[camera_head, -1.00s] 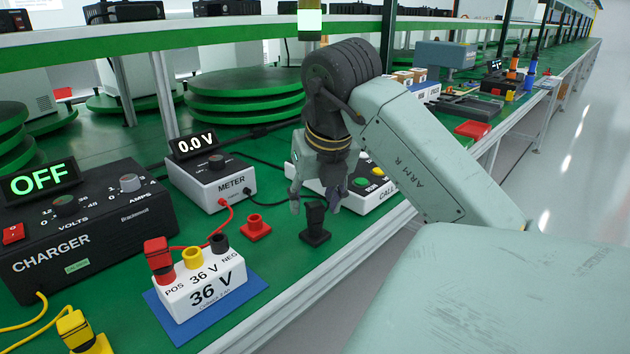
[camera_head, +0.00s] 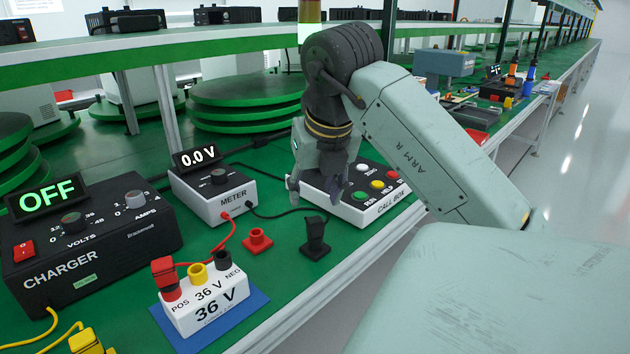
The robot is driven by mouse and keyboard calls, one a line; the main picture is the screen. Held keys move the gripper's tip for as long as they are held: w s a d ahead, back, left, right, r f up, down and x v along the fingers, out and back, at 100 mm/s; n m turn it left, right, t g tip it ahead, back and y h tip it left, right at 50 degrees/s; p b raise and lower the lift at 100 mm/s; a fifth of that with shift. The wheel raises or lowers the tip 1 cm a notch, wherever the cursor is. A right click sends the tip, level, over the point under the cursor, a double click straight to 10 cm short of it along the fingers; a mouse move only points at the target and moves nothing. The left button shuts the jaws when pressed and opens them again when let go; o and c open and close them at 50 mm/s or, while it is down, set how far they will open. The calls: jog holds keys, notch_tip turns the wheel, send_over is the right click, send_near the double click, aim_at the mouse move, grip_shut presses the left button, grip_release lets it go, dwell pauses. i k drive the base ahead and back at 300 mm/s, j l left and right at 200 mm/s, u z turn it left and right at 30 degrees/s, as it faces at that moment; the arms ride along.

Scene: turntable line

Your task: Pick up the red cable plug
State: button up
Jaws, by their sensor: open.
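The red cable plug (camera_head: 164,273) stands in the POS socket of the white 36 V battery block (camera_head: 205,308), at the lower left. Its red cable (camera_head: 228,240) runs back to the meter (camera_head: 215,197). My gripper (camera_head: 314,197) is open and empty, pointing down, with its fingers apart. It is above and behind the black plug (camera_head: 315,229), well to the right of the red plug. The black plug stands in a black holder on the green bench, and its cable runs to the meter.
A red holder (camera_head: 257,240) stands empty between block and black plug. The charger (camera_head: 90,235) reads OFF at left; the meter display (camera_head: 196,158) reads 0.0 V. A call box (camera_head: 372,208) sits close behind my gripper. A yellow plug (camera_head: 86,341) is at bottom left.

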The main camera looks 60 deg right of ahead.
aim_at(164, 273)
jog(key=k, duration=1)
